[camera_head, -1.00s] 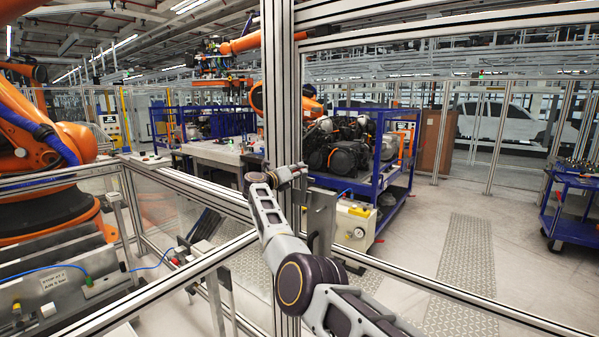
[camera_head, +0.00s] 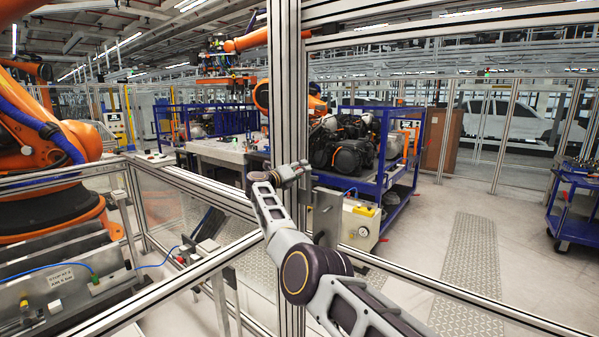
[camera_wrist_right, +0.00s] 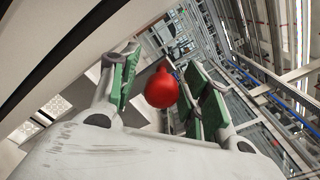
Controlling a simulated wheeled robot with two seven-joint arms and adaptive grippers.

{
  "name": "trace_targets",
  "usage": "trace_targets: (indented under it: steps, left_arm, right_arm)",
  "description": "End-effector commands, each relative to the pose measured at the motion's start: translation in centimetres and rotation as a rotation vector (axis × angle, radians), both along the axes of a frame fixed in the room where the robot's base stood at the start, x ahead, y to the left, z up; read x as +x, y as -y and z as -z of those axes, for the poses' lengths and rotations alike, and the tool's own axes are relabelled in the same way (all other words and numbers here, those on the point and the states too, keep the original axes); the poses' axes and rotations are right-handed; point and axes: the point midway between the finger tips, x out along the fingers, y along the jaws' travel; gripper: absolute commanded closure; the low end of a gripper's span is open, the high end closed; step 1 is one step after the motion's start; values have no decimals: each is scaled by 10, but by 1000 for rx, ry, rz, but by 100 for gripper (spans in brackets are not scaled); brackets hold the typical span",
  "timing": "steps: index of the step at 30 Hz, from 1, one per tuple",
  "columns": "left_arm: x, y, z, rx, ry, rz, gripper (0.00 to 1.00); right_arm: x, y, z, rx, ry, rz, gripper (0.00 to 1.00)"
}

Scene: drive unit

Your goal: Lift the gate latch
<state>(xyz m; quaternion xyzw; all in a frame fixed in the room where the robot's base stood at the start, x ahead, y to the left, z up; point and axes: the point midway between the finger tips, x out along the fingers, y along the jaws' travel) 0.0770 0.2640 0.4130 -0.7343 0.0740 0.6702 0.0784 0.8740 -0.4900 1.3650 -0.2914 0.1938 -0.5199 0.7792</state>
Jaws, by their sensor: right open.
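In the right wrist view a red ball knob (camera_wrist_right: 161,88) shows between the two green-padded fingers of my right gripper (camera_wrist_right: 158,85). The fingers are apart, and the knob appears closer to the right finger. I cannot tell whether either finger touches it. In the head view my right gripper (camera_head: 298,170) is in front of the upright aluminium post (camera_head: 287,110), near a grey metal plate (camera_head: 327,215) beside the post. The knob is not visible in the head view, and the rest of the latch cannot be made out. My left gripper is not in view.
Aluminium fence rails (camera_head: 440,290) run across the front at both sides of the post. An orange robot arm (camera_head: 50,150) stands at the left behind clear panels. Blue carts (camera_head: 400,185) with machinery stand beyond. Floor at the right is open.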

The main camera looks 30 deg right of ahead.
Motion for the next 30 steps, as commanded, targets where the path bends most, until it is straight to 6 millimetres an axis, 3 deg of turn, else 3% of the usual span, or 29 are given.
trace_targets:
  steps: [14, 30]
  left_arm:
    - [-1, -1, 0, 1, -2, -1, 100]
    - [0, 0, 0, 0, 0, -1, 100]
  right_arm:
    - [-1, -2, 1, 1, 1, 1, 50]
    - [-9, -22, 2, 1, 1, 1, 50]
